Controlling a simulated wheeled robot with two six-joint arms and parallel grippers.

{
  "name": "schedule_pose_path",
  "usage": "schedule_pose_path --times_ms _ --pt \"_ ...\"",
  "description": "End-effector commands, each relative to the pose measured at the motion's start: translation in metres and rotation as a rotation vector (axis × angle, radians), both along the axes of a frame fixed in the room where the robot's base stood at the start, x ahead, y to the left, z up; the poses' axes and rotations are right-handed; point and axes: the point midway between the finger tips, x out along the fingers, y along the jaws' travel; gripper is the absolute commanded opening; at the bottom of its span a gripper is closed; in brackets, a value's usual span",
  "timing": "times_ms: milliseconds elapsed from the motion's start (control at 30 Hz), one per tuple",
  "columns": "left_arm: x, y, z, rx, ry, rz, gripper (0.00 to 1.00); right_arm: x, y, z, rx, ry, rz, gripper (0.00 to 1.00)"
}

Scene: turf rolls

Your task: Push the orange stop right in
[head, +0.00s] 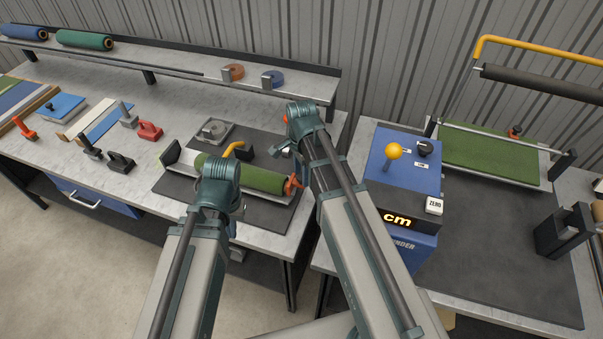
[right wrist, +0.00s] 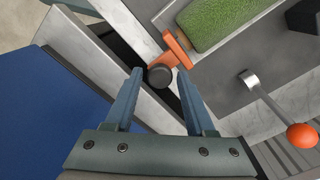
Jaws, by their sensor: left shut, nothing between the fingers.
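The orange stop (head: 293,185) is at the right end of the green turf roll (head: 256,179), which lies in a grey tray on the left bench. In the right wrist view the orange stop (right wrist: 178,48) is an orange bar beside the roll's end (right wrist: 210,22), with a round black knob (right wrist: 159,75) near it. My right gripper (right wrist: 160,72) is open; the knob appears between its fingertips, with gaps on both sides. My left gripper (head: 238,209) is shut and empty, low in front of the tray, partly hidden by my arm.
A lever with an orange ball (right wrist: 302,135) is close to the right gripper. A blue machine (head: 405,165) with a yellow ball knob stands on the right bench, across a gap. Clamps and blocks (head: 122,160) lie on the left bench. A shelf (head: 180,68) runs behind.

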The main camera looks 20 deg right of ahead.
Motion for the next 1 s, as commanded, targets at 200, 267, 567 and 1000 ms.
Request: schedule_pose_path --times_ms 200,267,567,1000 --pt "0.0 0.0 0.0 0.0 0.0 0.0 0.0 0.0 0.0 0.0 0.0 0.0 0.0 0.13" --pt "0.0 0.0 0.0 0.0 0.0 0.0 0.0 0.0 0.0 0.0 0.0 0.0 0.0 0.03" --pt "0.0 0.0 -0.0001 0.0 0.0 0.0 0.0 0.0 0.0 -0.0001 0.0 0.0 0.0 0.0" --pt "0.0 0.0 -0.0001 0.0 0.0 0.0 0.0 -0.0001 0.0 -0.0001 0.0 0.0 0.0 0.0"
